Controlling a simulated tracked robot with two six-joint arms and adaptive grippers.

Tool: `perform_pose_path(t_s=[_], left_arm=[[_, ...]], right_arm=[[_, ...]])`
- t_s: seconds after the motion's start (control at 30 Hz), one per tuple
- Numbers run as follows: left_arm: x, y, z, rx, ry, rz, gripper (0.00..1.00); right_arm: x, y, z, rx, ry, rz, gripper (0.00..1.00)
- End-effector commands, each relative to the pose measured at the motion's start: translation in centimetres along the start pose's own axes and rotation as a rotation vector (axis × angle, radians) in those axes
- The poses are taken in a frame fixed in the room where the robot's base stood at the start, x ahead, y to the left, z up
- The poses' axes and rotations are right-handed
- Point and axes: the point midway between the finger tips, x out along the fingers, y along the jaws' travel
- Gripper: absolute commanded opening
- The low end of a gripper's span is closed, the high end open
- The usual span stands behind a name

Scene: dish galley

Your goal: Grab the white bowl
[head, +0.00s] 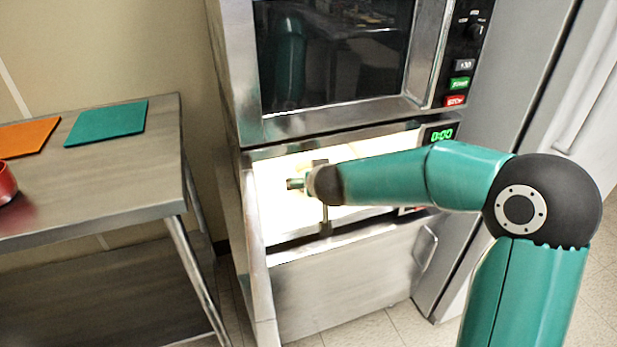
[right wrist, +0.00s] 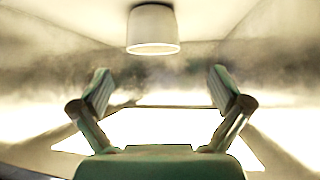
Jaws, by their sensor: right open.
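A white, bowl-like thing (right wrist: 153,28) shows at the top middle of the right wrist view, inside a brightly lit metal compartment. Its wide rim faces down in that picture. My right gripper (right wrist: 162,88) is open and empty, with its two fingers spread below the white thing in the picture and apart from it. In the head view my right gripper (head: 298,184) reaches into the lit lower oven compartment (head: 375,146). The bowl cannot be made out there because of glare and my arm. My left gripper is not in view.
The compartment walls stand close around my right gripper. An upper oven with a dark window (head: 332,50) is above it. A steel table (head: 100,190) at the left holds an orange mat (head: 27,137), a teal mat (head: 107,123) and a partly cut-off red item (head: 6,183).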

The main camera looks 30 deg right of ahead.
Motion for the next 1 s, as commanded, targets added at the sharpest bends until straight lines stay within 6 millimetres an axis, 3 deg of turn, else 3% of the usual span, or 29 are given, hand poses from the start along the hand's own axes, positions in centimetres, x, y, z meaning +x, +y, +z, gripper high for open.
perform_pose_path(t_s=[0.4,0.73,1.0], left_arm=[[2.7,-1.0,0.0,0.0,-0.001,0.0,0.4],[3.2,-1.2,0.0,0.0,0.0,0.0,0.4],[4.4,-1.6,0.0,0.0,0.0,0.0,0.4]], right_arm=[[8.5,1.5,0.5,0.013,-0.002,0.019,1.0],[10.9,1.7,0.4,0.014,-0.001,0.02,1.0],[14.6,2.0,0.4,0.015,-0.001,0.021,1.0]])
